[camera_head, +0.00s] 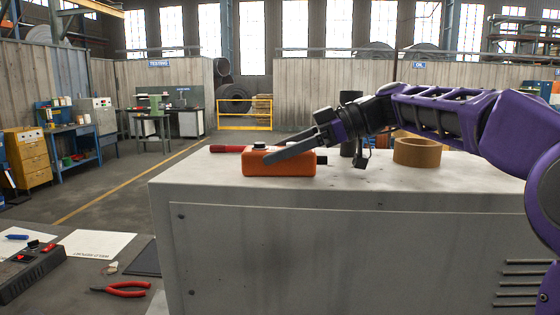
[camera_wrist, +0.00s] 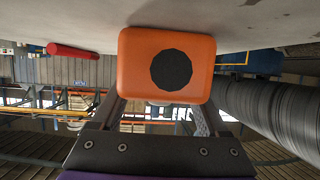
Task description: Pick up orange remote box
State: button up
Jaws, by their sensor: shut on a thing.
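The orange remote box (camera_head: 280,165) sits on the front left part of the grey cabinet top (camera_head: 400,178) in the head view. It has a black knob on its upper face. My gripper (camera_head: 270,158) reaches it from the right, with the near finger across its front. In the wrist view, the orange remote box (camera_wrist: 137,70) fills the space at the fingertips, its face with a dark disc turned to the camera. My gripper (camera_wrist: 165,104) is shut on the box, one finger on each side. The fingertips are partly hidden by the box. I cannot tell whether the box touches the cabinet top.
A red cylinder (camera_head: 228,149) lies just behind the box, left of it. A dark upright cylinder (camera_head: 348,140) and a brown tape roll (camera_head: 417,153) stand to the right, near my arm. Red pliers (camera_head: 122,290) lie on the lower table at left. The cabinet's front right top is clear.

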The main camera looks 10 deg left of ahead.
jog(key=c, duration=0.5)
grip_shut()
jog(key=shift+r, duration=0.15)
